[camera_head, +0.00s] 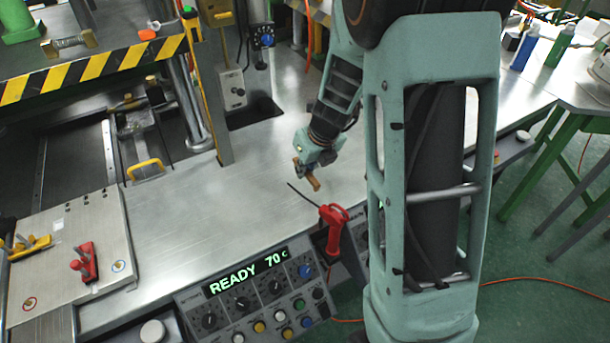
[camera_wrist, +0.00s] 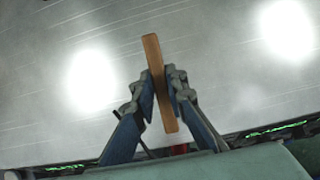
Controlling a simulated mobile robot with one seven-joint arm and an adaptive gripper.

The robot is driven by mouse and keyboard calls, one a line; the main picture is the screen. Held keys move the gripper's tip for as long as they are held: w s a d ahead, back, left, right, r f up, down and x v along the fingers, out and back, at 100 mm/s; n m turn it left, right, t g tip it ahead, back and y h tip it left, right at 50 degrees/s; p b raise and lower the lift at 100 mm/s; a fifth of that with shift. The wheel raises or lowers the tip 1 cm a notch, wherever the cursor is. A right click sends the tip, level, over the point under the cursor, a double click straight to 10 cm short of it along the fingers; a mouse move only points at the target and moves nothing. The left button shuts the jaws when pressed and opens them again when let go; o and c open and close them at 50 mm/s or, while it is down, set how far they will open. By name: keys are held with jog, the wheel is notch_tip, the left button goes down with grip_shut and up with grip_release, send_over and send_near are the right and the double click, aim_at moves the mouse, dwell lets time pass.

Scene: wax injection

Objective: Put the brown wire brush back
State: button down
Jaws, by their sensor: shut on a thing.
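The brown wire brush shows in the wrist view (camera_wrist: 153,62) as a narrow brown bar, slightly tilted, between my gripper's fingertips (camera_wrist: 162,92). In the head view, the brush (camera_head: 312,182) is a small brown piece at the end of my gripper (camera_head: 304,167). My gripper is shut on it and holds it over the bare metal worktop (camera_head: 215,215). I cannot make out the bristles. I cannot tell the exact height above the worktop.
A red-handled tool with a thin dark rod (camera_head: 333,217) stands at the front edge near my gripper. The control panel (camera_head: 262,300) is below it, reading READY 70 C. A plate with red and yellow clamps (camera_head: 72,250) lies at left. The middle worktop is clear.

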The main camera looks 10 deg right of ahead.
aim_at(309, 171)
jog(key=shift+w+d+f+b, duration=0.1)
jog(key=shift+w+f+b, duration=0.1)
jog(key=shift+f, duration=0.5)
jog(key=shift+w+f+b, duration=0.1)
jog(key=shift+f+b, duration=0.15)
jog(key=shift+f, duration=0.4)
jog(key=shift+w+d+f+b, duration=0.1)
jog(key=shift+f+b, duration=0.1)
jog(key=shift+f, duration=0.5)
jog(key=shift+f, duration=0.25)
jog(key=c, duration=1.9)
grip_release()
jog(key=shift+r, duration=0.1)
jog(key=shift+c, duration=0.2)
jog(key=shift+r, duration=0.5)
jog(key=p+v, duration=0.3)
jog(key=v, duration=0.8)
jog(key=shift+s+r+p, duration=0.1)
jog(key=shift+s+p, duration=0.2)
jog(key=shift+w, duration=0.1)
